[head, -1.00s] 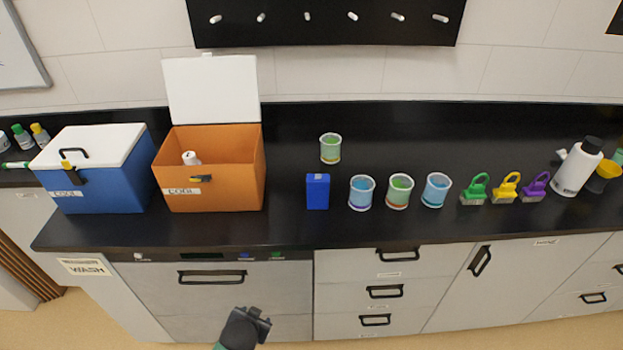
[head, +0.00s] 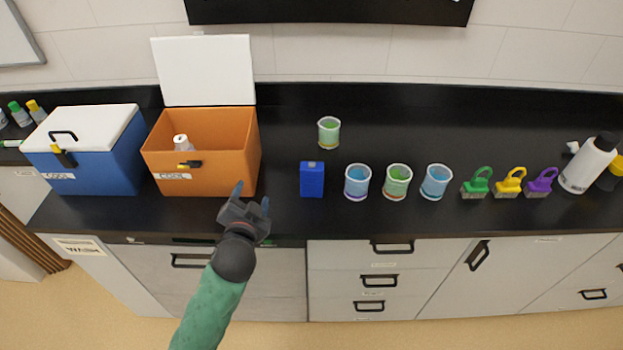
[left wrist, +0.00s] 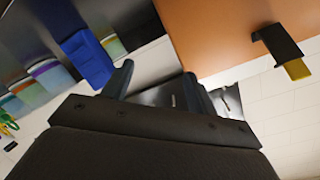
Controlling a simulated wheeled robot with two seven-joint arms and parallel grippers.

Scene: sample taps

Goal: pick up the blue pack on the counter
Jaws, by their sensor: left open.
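The blue pack (head: 312,181) stands upright on the black counter, between the orange cool box and a row of cups. In the left wrist view the blue pack (left wrist: 88,58) shows at the upper left, beyond the fingers. My left gripper (head: 252,196) is open and empty, in front of the orange box, to the left of the pack and apart from it. Its two fingers show in the left wrist view (left wrist: 158,85) with nothing between them. My right gripper is not in view.
The open orange box (head: 205,165) holds a white bottle; a closed blue box (head: 95,160) stands left of it. Several cups (head: 357,182) stand right of the pack, with a green cup (head: 329,132) behind it. Brushes (head: 476,183) and a white bottle (head: 588,165) are further right.

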